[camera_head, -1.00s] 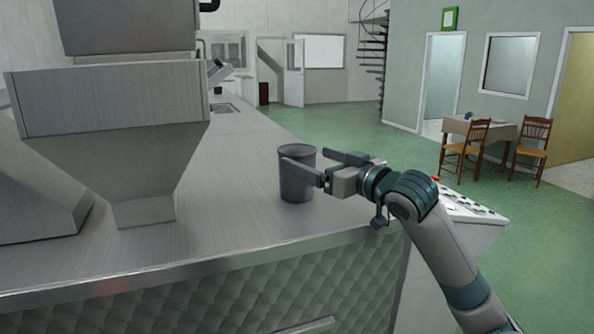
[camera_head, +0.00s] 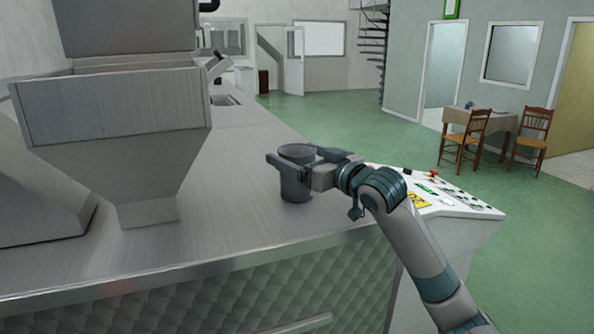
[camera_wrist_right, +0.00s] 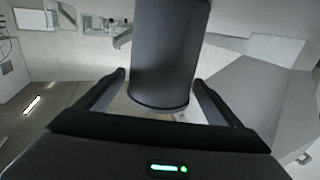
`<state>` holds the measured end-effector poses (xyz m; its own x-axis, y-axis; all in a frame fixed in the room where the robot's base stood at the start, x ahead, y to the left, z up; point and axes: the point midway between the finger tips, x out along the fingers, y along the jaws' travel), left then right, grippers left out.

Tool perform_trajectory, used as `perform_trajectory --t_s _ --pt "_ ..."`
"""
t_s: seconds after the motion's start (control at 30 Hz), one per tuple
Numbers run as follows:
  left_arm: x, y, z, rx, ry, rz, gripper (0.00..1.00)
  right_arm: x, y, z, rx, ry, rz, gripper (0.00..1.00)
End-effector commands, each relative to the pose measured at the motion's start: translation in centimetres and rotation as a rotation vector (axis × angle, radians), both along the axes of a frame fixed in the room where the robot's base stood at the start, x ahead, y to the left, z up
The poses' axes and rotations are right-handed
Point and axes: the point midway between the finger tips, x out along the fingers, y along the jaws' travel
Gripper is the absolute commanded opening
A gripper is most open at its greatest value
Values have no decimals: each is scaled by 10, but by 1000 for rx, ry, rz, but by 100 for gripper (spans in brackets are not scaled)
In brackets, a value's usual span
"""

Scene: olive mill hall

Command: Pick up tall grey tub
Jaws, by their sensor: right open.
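The tall grey tub (camera_head: 296,188) stands upright on the steel counter, near its right side. My right gripper (camera_head: 292,156) is open at the tub's upper part, with one finger on the near side and the other on the far side. In the right wrist view the tub (camera_wrist_right: 168,55) fills the upper middle, between the two open fingers of my right gripper (camera_wrist_right: 160,90). A gap shows beside each finger there, so the fingers look apart from the tub. The left gripper is not in view.
A steel hopper (camera_head: 115,150) stands on the counter (camera_head: 220,215) to the left of the tub. A white control panel (camera_head: 445,195) with buttons is at the counter's right. A table (camera_head: 490,119) and chairs stand far off. The counter between hopper and tub is clear.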

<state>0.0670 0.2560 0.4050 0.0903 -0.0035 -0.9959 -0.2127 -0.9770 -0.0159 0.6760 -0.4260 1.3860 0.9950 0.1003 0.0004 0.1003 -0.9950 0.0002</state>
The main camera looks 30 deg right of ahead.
Motion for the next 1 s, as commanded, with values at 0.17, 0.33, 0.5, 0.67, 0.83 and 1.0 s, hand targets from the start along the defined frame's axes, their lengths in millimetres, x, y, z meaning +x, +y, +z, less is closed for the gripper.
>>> perform_trajectory --t_s 0.17,0.33,0.5,0.67,0.83,1.0 --pt "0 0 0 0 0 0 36 2 1 -1 0 0 0 87" --pt "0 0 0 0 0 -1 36 2 0 -1 0 1 0 87" --pt "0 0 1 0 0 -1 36 2 0 -1 0 1 0 85" --pt "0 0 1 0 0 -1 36 2 0 -1 0 1 0 47" --pt "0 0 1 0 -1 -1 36 2 0 0 -1 -2 0 10" --pt "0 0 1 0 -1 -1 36 2 0 0 -1 -2 0 10"
